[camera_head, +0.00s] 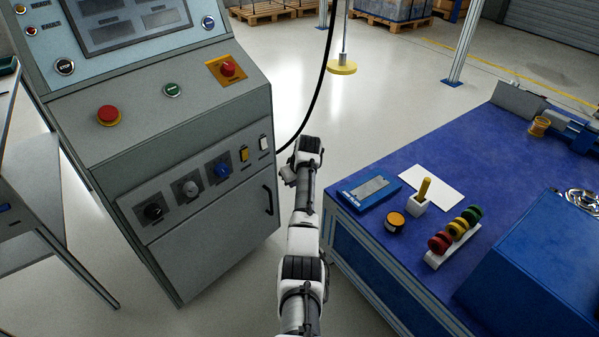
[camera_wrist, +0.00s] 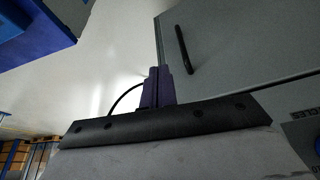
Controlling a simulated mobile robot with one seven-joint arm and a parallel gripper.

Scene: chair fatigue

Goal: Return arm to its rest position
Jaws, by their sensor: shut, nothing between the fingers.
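My arm (camera_head: 303,240), white with black joints, reaches up the middle of the head view, between the control console and the blue workbench. Its end is near the console's lower right side. In the wrist view my gripper (camera_wrist: 157,72) shows its two dark fingers together, with nothing between them. The fingers are in front of the floor and the edge of the grey console door. In the head view the fingers are small and mostly hidden by the wrist.
The grey console (camera_head: 190,130) with buttons and knobs stands close on the left; its black door handle (camera_wrist: 185,50) shows in the wrist view. The blue workbench (camera_head: 440,165) on the right holds colored rings, a blue case and a white sheet. A black cable (camera_head: 318,90) hangs behind my arm.

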